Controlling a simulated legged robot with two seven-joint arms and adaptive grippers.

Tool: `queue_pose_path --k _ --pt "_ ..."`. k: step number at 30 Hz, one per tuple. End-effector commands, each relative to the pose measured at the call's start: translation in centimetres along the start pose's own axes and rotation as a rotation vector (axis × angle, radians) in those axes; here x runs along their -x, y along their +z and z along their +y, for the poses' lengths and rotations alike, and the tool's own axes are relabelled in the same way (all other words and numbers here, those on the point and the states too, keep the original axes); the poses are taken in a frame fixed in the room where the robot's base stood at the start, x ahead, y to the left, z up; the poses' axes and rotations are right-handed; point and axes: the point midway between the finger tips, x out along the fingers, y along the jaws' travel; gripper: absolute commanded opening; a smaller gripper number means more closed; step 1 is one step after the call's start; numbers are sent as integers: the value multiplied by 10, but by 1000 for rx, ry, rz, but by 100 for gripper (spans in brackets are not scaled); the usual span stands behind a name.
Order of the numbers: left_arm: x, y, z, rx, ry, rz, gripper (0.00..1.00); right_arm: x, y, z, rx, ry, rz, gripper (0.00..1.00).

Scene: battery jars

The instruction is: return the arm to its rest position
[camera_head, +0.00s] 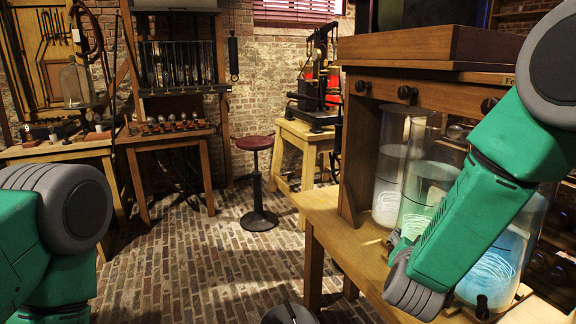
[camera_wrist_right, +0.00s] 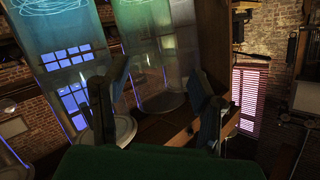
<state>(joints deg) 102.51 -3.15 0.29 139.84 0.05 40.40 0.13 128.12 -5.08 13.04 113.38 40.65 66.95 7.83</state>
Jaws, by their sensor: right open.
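My right arm (camera_head: 480,200) comes in from the right in the head view, bent in front of the glass jars. My right gripper (camera_wrist_right: 160,88) shows in the wrist view with its two dark fingers spread apart and nothing between them. The jars stand in a wooden cabinet: a clear one (camera_head: 391,185), a greenish one (camera_head: 428,178) and a blue one (camera_head: 508,245), each with pale coils inside. Two jars also show behind the fingers in the wrist view, a bluish one (camera_wrist_right: 62,50) and a green one (camera_wrist_right: 150,45). My left arm (camera_head: 45,240) shows at the left edge; its gripper is out of view.
The wooden bench (camera_head: 335,225) carries the cabinet (camera_head: 430,95) close to my right arm. A red-topped stool (camera_head: 257,145) stands on the open brick floor (camera_head: 200,265). A workbench (camera_head: 60,150) and a table with an apparatus (camera_head: 305,135) stand farther back.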

Motion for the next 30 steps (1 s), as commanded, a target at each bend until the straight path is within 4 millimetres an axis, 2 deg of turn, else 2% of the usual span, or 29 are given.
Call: queue_pose_path --k 1,4,6,9,11,13,15,18,21,25,30 --pt "0 0 0 0 0 0 40 7 35 24 77 1 -91 52" --pt "0 0 0 0 0 0 40 27 94 67 219 -9 -270 52" --pt "0 0 0 0 0 0 40 47 132 100 312 -12 -400 52" --pt "0 0 0 1 0 0 40 84 179 148 431 -19 -589 52" --pt "0 0 0 1 0 0 40 111 202 178 497 -23 -705 52" --pt "0 0 0 1 0 0 40 145 224 212 566 -28 -841 52" --pt "0 0 0 1 0 0 40 179 240 240 625 -34 -963 52" --pt "0 0 0 1 0 0 40 221 253 274 689 -44 -1112 52" --pt "0 0 0 0 0 0 40 251 258 294 729 -51 -1213 52" --pt "0 0 0 0 0 0 40 270 260 305 753 -56 -1274 52" --pt "0 0 0 0 0 0 40 272 260 305 757 -57 -1281 52"
